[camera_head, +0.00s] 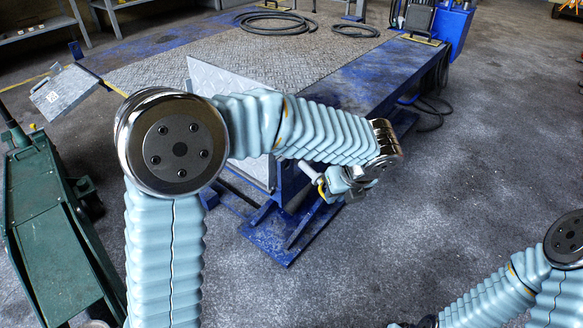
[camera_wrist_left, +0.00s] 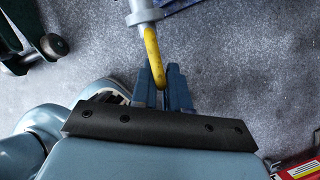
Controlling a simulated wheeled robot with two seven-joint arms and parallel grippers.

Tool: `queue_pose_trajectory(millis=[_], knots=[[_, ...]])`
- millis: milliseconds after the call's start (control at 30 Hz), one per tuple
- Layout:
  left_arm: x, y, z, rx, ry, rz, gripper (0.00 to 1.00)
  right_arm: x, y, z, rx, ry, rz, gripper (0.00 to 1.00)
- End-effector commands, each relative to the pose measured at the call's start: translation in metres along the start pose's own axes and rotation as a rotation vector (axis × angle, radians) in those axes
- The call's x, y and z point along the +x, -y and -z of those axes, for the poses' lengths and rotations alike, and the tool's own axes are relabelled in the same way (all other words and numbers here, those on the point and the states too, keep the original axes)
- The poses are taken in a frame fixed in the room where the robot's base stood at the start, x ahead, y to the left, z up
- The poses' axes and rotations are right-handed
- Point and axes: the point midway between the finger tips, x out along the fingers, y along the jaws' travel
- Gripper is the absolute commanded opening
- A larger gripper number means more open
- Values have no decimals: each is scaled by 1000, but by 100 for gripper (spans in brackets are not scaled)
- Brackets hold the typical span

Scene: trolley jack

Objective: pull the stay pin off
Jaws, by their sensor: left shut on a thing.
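The stay pin shows in the left wrist view as a yellow bent handle (camera_wrist_left: 151,45) at the end of a pale grey rod. In the head view its yellow part (camera_head: 322,190) is small, low at the front end of the blue lift. My left gripper (camera_head: 334,188) is there, partly hidden by its own wrist. In the left wrist view its two blue-grey fingers (camera_wrist_left: 163,86) are shut on the lower end of the yellow handle. Whether the pin sits in its hole cannot be told. Of my right arm, only links show at the lower right; its fingers are out of view.
The blue lift platform (camera_head: 345,85) with a tread-plate top fills the back. Its upright plate (camera_head: 213,82) and blue foot (camera_head: 268,238) stand close to my left arm. A green trolley jack (camera_head: 45,215) is at the left.

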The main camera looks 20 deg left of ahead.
Motion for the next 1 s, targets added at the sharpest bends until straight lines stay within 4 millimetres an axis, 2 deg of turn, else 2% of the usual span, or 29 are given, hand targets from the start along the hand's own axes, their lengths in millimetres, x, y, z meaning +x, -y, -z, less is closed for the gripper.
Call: queue_pose_trajectory(millis=[167, 533, 1000], knots=[[-4, 1, 0, 1, 0, 0, 0, -4, 1, 0, 0, 0, 0, 43], [-30, 14, 12, 1, 1, 0, 0, -27, 10, 1, 0, 0, 0, 43], [-29, 15, 15, 0, 0, 0, 0, -26, 9, 0, 0, 0, 0, 43]])
